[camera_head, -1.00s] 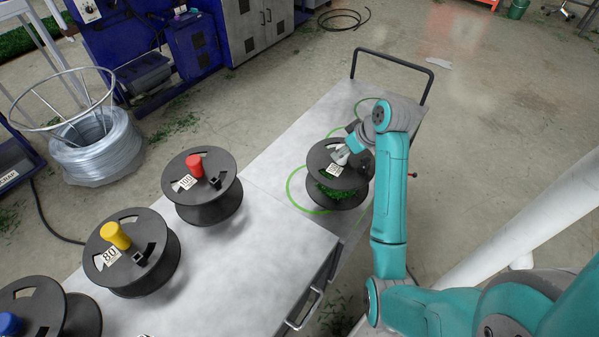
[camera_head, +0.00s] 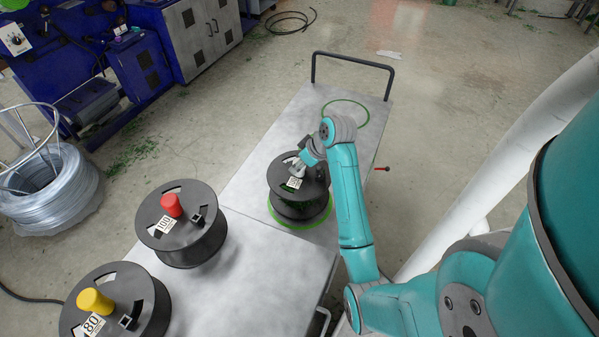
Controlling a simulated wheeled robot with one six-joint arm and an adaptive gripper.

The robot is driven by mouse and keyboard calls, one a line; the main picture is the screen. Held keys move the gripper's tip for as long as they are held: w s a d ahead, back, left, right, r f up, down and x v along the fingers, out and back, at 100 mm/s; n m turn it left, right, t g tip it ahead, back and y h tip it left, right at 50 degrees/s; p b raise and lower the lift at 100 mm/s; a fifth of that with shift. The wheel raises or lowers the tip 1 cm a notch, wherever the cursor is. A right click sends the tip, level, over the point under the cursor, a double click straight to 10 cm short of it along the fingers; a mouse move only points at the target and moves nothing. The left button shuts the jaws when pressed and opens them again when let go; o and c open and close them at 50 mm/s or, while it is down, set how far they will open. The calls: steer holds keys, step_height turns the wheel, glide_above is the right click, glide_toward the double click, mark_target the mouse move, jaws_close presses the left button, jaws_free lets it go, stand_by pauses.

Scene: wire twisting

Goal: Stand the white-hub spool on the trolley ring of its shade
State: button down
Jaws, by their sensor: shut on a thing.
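A black spool (camera_head: 283,185) with a white number label and green wire on its drum is upright at the near end of the grey trolley (camera_head: 262,150). My gripper (camera_head: 298,171) is shut on its hub from above; the gripper hides the hub's colour. A green ring (camera_head: 300,225) on the trolley shows around the spool's lower flange at the front and right; its far side is hidden. The spool seems down at the trolley top, but I cannot tell whether it touches. A second green ring (camera_head: 345,124) at the trolley's far end is empty.
A red-hub spool (camera_head: 176,245) and a yellow-hub spool (camera_head: 140,315) stand on the grey table (camera_head: 235,290) at left. The trolley's dark handle (camera_head: 352,58) rises at its far end. Wire coils (camera_head: 45,190) and blue machines lie beyond. A white pipe (camera_head: 520,150) is right.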

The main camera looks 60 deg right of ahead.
steer(key=shift+f, duration=1.8)
steer(key=c, duration=0.7)
jaws_free()
steer(key=shift+f, duration=0.15)
steer(key=shift+v, duration=6.1)
